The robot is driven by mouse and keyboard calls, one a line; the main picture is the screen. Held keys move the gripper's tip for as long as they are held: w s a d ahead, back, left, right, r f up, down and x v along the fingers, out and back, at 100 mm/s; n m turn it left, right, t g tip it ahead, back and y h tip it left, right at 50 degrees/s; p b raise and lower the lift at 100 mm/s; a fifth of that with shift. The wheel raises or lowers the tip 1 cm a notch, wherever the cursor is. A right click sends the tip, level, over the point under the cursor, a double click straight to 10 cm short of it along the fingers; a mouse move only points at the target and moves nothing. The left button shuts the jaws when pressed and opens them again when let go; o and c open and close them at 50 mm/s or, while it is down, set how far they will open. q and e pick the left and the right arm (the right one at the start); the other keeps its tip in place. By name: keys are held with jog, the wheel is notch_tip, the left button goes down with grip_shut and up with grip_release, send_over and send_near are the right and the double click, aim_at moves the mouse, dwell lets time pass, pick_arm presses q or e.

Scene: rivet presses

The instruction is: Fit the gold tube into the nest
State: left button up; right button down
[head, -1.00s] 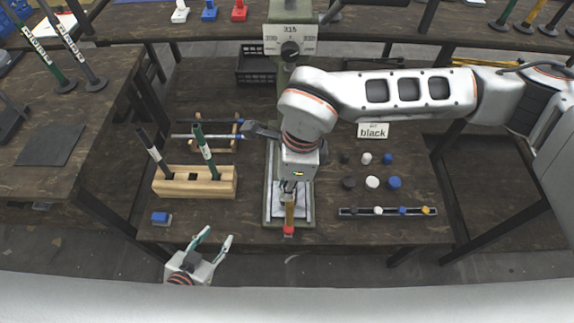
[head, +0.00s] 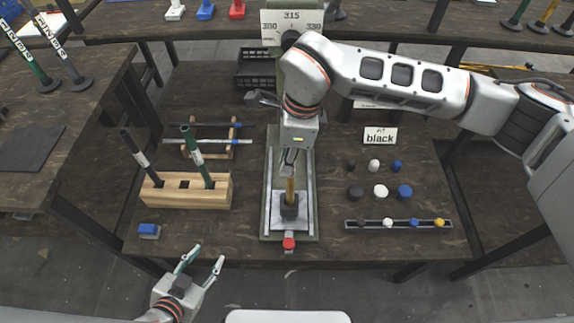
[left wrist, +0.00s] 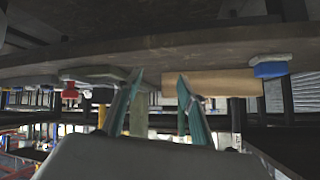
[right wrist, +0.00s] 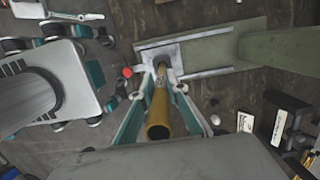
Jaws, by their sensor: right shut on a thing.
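The gold tube (head: 290,187) is upright in my right gripper (head: 290,170), which is shut on it. Its lower end meets the dark nest (head: 289,209) on the pale plate of the press; I cannot tell how far it sits inside. In the right wrist view the gold tube (right wrist: 158,115) runs between the fingers (right wrist: 157,104), its open near end facing the camera and its far end at the plate. My left gripper (head: 205,264) is open and empty in front of the table's front edge; its parted fingers (left wrist: 155,85) also show in the left wrist view.
A red knob (head: 288,243) is at the press's front. A wooden block (head: 188,191) with dark and green tubes stands left, before a rack (head: 211,141). A blue-topped block (head: 149,230) lies front left. Caps and a strip (head: 399,224) lie right, with a "black" sign (head: 380,136).

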notch_tip(320, 180, down, 2)
jog(key=shift+f+b, duration=0.2)
jog(key=shift+b, duration=0.1)
jog(key=c, duration=2)
grip_release()
pick_arm(q)
jog(key=shift+w+d+r, duration=0.2)
jog(key=shift+w+d, duration=0.1)
jog(key=shift+w, duration=0.2)
